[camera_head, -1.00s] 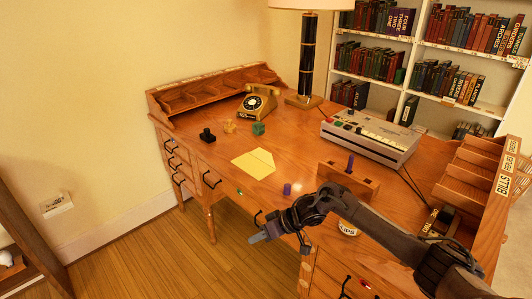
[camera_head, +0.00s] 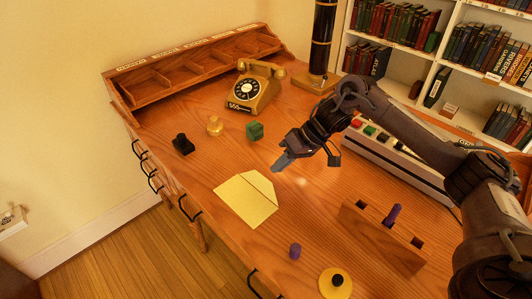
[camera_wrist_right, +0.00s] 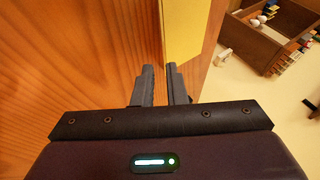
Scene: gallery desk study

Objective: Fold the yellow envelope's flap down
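The yellow envelope (camera_head: 240,203) lies on the wooden desk, left of the middle in the head view. A crease line sets off its flap (camera_head: 262,184) along the upper right side, and the flap looks unfolded; its exact angle is hard to tell. My right gripper (camera_head: 280,167) is above the desk, just beyond the flap side, apart from the envelope. In the right wrist view its fingers (camera_wrist_right: 160,70) have a narrow gap with nothing between them. Part of the envelope (camera_wrist_right: 185,25) shows beyond the fingertips there. My left gripper is not in view.
A green cube (camera_head: 255,131), gold piece (camera_head: 214,126) and black stamp (camera_head: 183,145) stand behind the envelope, near the telephone (camera_head: 253,90). In front are a purple cylinder (camera_head: 295,251), yellow disc (camera_head: 328,290) and wooden holder (camera_head: 375,236). A grey machine (camera_head: 395,163) stands right.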

